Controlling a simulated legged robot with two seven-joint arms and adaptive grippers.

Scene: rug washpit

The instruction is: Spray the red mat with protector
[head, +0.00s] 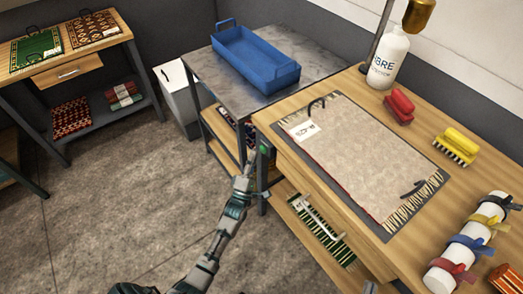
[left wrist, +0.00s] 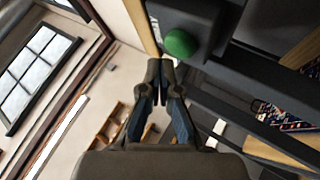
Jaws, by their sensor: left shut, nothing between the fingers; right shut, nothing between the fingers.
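A white bottle (head: 388,62) with lettering ending in "BRE" stands at the back of the wooden bench; it may be the protector. A red-orange patterned mat (head: 92,28) lies on the tabletop above. I cannot tell which is the red mat. My left gripper (head: 251,156) is shut and empty, near a green button (head: 264,149) by the bench corner. In the left wrist view its closed fingertips (left wrist: 160,68) are just below the button (left wrist: 179,43). My right gripper is not in view.
A beige fringed mat with a tag (head: 365,150) lies on the bench. Red (head: 399,106) and yellow (head: 456,146) brushes and a strapped white roll (head: 470,240) are to its right. A blue tray (head: 256,57) sits on the grey table. The floor (head: 110,190) at left is clear.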

